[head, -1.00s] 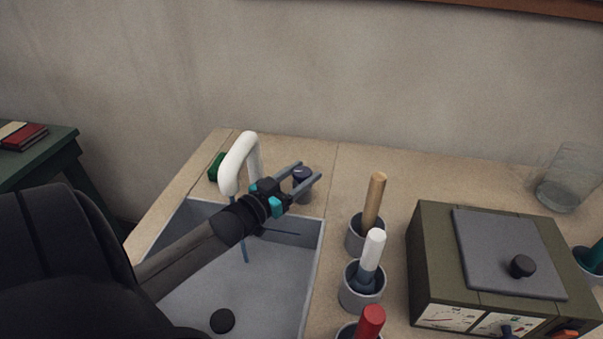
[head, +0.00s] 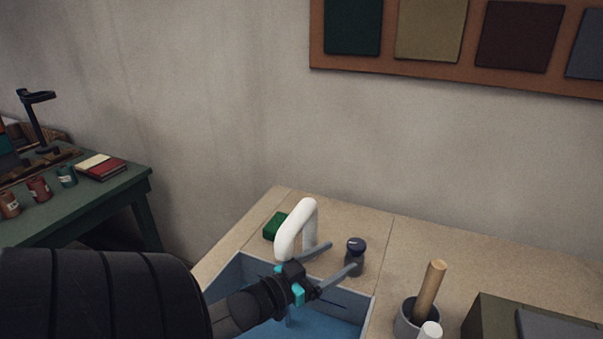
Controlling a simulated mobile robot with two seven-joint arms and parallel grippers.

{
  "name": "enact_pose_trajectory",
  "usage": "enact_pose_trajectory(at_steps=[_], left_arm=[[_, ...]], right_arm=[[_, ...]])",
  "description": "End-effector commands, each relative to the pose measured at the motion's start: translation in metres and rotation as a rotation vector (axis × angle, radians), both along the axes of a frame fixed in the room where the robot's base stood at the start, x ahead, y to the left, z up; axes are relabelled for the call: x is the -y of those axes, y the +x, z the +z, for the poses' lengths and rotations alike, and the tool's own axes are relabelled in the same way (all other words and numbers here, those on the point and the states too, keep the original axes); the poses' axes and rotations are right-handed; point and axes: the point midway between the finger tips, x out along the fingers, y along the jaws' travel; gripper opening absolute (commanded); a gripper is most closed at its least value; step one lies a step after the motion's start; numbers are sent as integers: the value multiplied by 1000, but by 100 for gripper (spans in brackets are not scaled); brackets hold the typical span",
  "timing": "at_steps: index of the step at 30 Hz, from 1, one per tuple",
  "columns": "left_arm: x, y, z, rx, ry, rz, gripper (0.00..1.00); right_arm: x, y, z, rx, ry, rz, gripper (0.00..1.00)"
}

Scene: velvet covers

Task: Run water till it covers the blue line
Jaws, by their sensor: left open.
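The sink (head: 362,310) is at the bottom of the head view, partly hidden by my left arm. Blue water (head: 335,328) shows in it. A thin dark blue line (head: 336,303) shows on the sink's inner wall, just above the water. The white curved tap (head: 296,228) stands at the sink's back edge, with a thin blue stream below it, mostly hidden. The dark-capped tap knob (head: 355,252) stands right of the tap. My left gripper (head: 343,254) is open and empty, its fingertips just left of the knob; contact is unclear. My right gripper is out of view.
A green block (head: 276,226) lies behind the tap. A pot with a wooden-handled tool (head: 430,288) and an olive box (head: 485,318) stand at right. A green table (head: 110,190) with a book and jars is at left. The counter behind the knob is clear.

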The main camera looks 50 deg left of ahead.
Motion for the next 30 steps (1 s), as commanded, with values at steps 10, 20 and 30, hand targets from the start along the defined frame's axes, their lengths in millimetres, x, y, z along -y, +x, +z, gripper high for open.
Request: enact_pose_trajectory(at_steps=[10, 20, 30], left_arm=[[-1, -62, 1, -2, -2, 1, 84], [-2, -86, 1, 2, 0, 0, 84], [-3, -86, 0, -1, 2, 0, 84]], right_arm=[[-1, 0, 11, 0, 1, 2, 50], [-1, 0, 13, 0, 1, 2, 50], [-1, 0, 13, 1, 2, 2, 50]])
